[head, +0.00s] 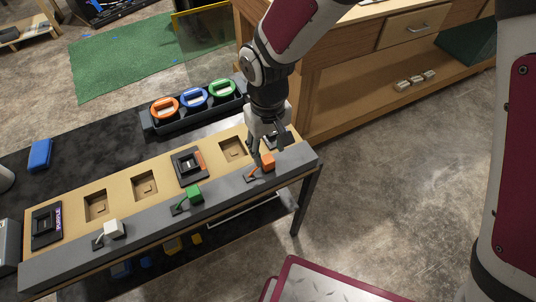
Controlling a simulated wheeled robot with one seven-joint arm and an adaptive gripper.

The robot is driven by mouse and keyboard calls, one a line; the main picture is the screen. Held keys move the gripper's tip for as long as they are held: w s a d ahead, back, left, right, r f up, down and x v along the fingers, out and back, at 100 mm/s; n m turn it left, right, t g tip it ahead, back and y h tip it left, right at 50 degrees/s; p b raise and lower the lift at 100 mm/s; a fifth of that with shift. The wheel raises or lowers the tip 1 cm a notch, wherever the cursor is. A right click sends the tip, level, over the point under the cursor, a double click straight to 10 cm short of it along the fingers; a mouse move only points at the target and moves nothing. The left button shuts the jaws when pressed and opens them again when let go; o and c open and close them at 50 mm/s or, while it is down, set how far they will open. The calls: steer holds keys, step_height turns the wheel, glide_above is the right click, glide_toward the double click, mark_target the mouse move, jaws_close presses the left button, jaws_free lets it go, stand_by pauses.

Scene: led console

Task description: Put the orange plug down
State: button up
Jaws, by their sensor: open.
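The orange plug (268,161) is a small orange block at the right end of the dark front strip of the console (60,262). It looks to be resting there, beside a small orange lever-like piece. My gripper (260,158) points down right at the plug. Its fingers are open, and one finger shows just left of the plug. The far finger is partly hidden, and I cannot tell whether the fingers touch the plug.
A green plug (194,193) and a white plug (113,229) sit further left on the strip. Behind are square recesses and dark modules, one marked PURPLE (47,225). A black tray (146,122) holds orange, blue and green round items. A blue block (40,154) lies at left.

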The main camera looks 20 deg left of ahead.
mark_target(268, 159)
step_height(268, 159, up, 8)
steer(key=shift+f, duration=0.2)
steer(key=w+d+r+m+t, duration=0.1)
steer(key=d+r+m, duration=0.1)
steer(key=d+r, duration=0.65)
steer(key=w+d+r+m+t, duration=0.1)
steer(key=d+r+m, duration=0.3)
steer(key=d, duration=0.7)
steer(key=s+d+r+m+t, duration=0.1)
steer(key=s+d+r+m, duration=0.1)
steer(key=s+d, duration=0.3)
steer(key=s+d+r+m+t, duration=0.1)
steer(key=s+d+r+m, duration=0.1)
steer(key=s+d, duration=0.4)
steer(key=d, duration=0.4)
steer(key=shift+r+t, duration=0.25)
steer(key=shift+t, duration=0.15)
